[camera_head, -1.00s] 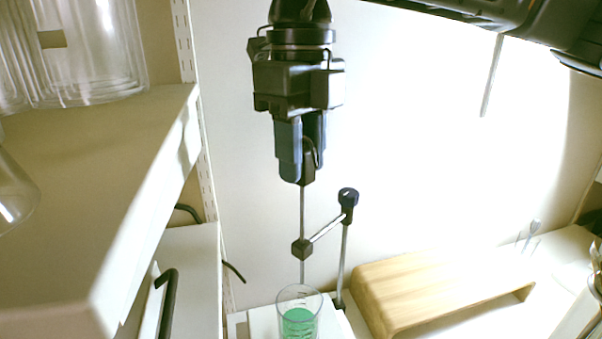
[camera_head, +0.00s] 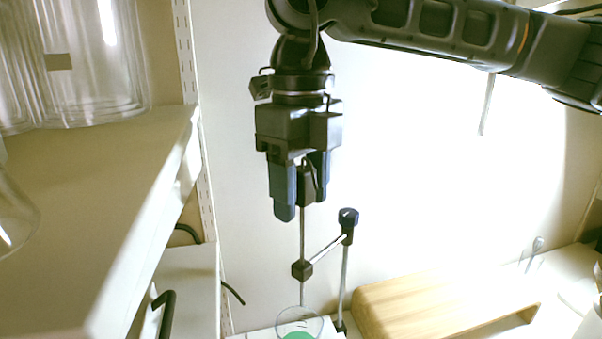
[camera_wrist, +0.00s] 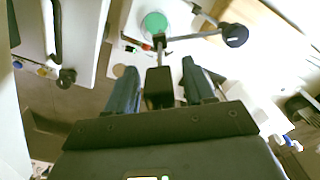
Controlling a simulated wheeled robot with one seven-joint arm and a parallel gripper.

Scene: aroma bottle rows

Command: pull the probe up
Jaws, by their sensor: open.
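The probe (camera_head: 303,228) is a thin upright metal rod with a black block-like head. It runs down through a black clamp (camera_head: 302,270) on a stand (camera_head: 344,265) with a dark blue knob. Below it is a clear beaker (camera_head: 299,322) with green liquid, cut by the bottom edge of the head view. My gripper (camera_head: 300,205) points down with its blue-grey fingers on either side of the probe's head. In the wrist view the fingers are apart, with the black head (camera_wrist: 159,86) between them and gaps on both sides. The rod's lower tip is not clear.
A white shelf (camera_head: 120,210) with glass vessels (camera_head: 75,60) stands close on the left. A wooden riser (camera_head: 430,300) is on the bench at the right. A white wall is behind. Open air lies right of the stand.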

